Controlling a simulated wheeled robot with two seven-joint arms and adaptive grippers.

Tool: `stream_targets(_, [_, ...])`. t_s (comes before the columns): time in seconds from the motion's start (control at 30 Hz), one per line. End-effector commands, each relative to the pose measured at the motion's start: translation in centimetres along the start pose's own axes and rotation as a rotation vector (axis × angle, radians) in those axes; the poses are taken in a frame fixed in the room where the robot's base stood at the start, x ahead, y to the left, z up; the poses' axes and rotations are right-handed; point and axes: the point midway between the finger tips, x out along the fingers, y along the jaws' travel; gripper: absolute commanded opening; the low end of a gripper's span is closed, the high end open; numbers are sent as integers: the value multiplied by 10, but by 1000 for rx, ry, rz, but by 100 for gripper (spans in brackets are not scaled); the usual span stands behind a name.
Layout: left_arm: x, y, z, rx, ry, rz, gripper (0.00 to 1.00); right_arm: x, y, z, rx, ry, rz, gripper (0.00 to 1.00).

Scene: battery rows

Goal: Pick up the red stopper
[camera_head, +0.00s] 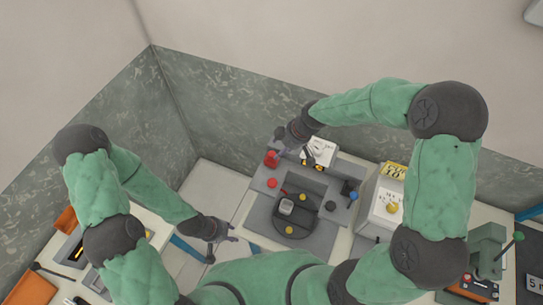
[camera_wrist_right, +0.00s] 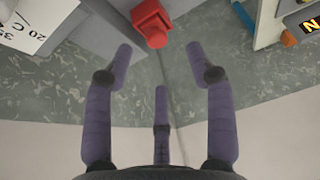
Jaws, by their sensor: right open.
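A red block-like piece with a rounded knob, seemingly the red stopper (camera_head: 271,159), stands at the back left corner of the grey board in the head view. It also shows in the right wrist view, where the red stopper (camera_wrist_right: 151,24) is at top centre. My right gripper (camera_head: 284,146) is beside it in the head view. In the wrist view my right gripper (camera_wrist_right: 163,65) is open and empty, its fingers spread below the red piece and apart from it. My left gripper (camera_head: 228,235) hangs left of the board, fingers spread, holding nothing visible.
The grey board (camera_head: 262,214) carries a dark round plate (camera_head: 302,229), a red disc (camera_head: 272,183) and a blue-black piece (camera_head: 349,189). A white labelled box (camera_head: 320,151) stands close right of the red piece. A white box (camera_head: 383,208) stands further right.

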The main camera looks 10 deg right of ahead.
Motion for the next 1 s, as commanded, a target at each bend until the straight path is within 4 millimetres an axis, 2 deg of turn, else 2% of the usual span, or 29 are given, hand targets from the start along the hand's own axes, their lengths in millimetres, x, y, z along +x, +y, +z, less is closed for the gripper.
stream_targets(0.1, [-2,1,-1,0,2,0,40,13,0,0,0,-1,-2,56])
stream_targets(0.37, [-6,2,-1,0,3,0,40,28,1,-2,1,-1,-2,56])
stream_targets(0.7, [-15,5,-1,0,3,0,40,65,4,-5,1,0,-2,56])
stream_targets(1.0, [-15,5,-1,0,3,0,40,70,4,-5,0,1,0,56])
